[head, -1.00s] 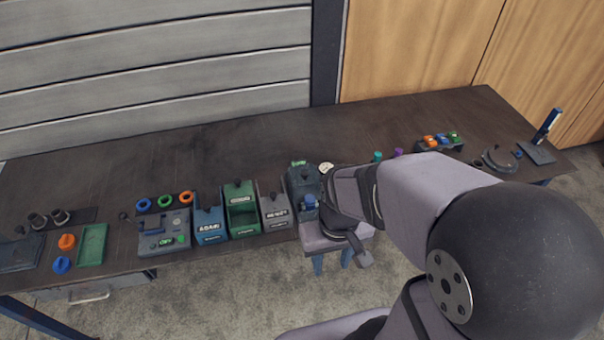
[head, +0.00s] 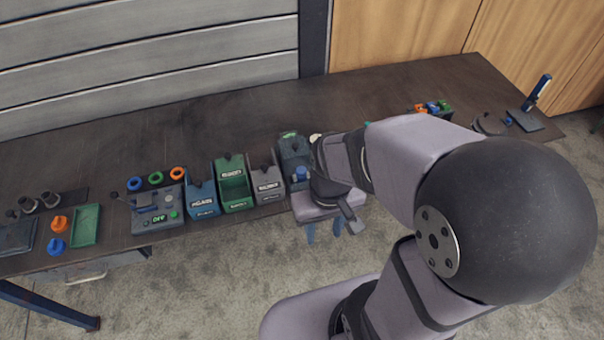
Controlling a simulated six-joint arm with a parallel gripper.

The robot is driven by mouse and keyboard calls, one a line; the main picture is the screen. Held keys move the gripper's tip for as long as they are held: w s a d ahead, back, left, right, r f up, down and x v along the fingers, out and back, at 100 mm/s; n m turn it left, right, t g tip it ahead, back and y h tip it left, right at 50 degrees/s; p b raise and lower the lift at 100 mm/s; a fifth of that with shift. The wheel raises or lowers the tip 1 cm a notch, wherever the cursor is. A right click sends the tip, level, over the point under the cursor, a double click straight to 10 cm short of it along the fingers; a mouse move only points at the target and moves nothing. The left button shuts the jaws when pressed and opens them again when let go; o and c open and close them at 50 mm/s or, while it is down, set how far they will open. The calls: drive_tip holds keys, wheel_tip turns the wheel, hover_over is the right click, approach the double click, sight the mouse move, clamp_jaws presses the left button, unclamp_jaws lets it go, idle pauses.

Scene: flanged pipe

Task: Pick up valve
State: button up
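My gripper (head: 322,178) is at the middle right, over the front edge of the workbench beside a dark grey box (head: 293,150). It is seen from behind and above, and its fingertips are mostly hidden, so I cannot tell if it is open or shut. A small blue knob-like part (head: 301,173), possibly a valve, shows at the front of the dark box, close to the gripper's left side. I cannot tell whether they touch. An orange valve-like part (head: 60,224) and a blue one (head: 56,246) lie at the far left, well away from the gripper.
Blue (head: 202,198), green (head: 234,186) and grey (head: 265,182) bins stand left of the dark box. A control box (head: 157,208) has rings behind it. A green tray (head: 86,226) lies at left. The bench's back strip (head: 150,125) is clear. My arm covers much of the right.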

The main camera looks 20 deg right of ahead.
idle(0.4)
drive_tip(key=n+h+b, duration=0.1)
drive_tip(key=n+b, duration=1.2)
drive_tip(key=n, duration=0.5)
hover_over(301, 169)
drive_tip(key=f, duration=0.8)
drive_tip(key=a+f, duration=0.1)
drive_tip(key=f, duration=0.4)
drive_tip(key=shift+s+f, duration=0.1)
drive_tip(key=shift+s, duration=0.05)
drive_tip(key=shift+f, duration=0.1)
drive_tip(key=shift+d+f+p, duration=0.15)
drive_tip(key=shift+f+p, duration=0.4)
drive_tip(key=shift+f, duration=0.6)
drive_tip(key=shift+d+f+p, duration=0.2)
drive_tip(key=shift+f+p, duration=0.35)
drive_tip(key=shift+f, duration=0.65)
drive_tip(key=shift+d+f+p, duration=0.15)
drive_tip(key=shift+f+p, duration=0.4)
drive_tip(key=shift+f, duration=0.6)
clamp_jaws()
